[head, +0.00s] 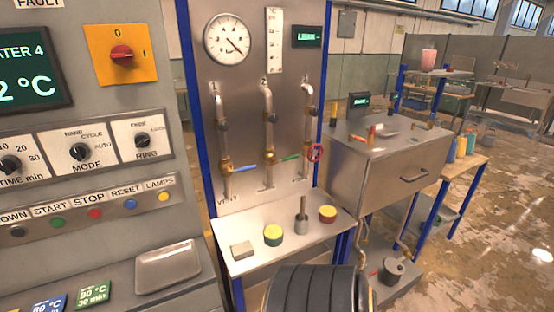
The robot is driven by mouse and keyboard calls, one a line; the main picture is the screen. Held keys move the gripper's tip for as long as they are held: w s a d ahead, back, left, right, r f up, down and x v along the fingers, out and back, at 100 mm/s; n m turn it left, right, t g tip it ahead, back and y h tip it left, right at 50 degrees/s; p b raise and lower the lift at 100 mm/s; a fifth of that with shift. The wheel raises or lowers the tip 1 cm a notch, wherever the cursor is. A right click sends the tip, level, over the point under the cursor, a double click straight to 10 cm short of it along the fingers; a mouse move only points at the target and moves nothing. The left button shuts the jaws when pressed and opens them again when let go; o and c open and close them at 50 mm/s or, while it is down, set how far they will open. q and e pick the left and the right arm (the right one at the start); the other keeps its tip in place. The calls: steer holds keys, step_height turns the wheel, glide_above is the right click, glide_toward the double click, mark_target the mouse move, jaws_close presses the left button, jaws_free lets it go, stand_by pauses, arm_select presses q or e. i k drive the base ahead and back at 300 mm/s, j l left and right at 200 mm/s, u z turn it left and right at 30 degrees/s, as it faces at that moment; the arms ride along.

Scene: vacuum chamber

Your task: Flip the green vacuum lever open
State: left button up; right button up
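The green vacuum lever (290,157) is on the middle vertical pipe (268,135) of the grey valve panel (238,85). Its handle points right, roughly level and crosswise to the pipe. A blue lever (246,168) on the left pipe (222,130) also points right. Neither gripper is in view, and nothing touches the green lever.
A metal shelf (255,265) below the panel holds a grey block (242,250), two round colored pots (273,235) (327,214) and a post (302,209). A control cabinet (100,195) stands left. A steel box (390,160) stands right.

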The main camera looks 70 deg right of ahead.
mark_target(290, 158)
steer(key=z, duration=2.45)
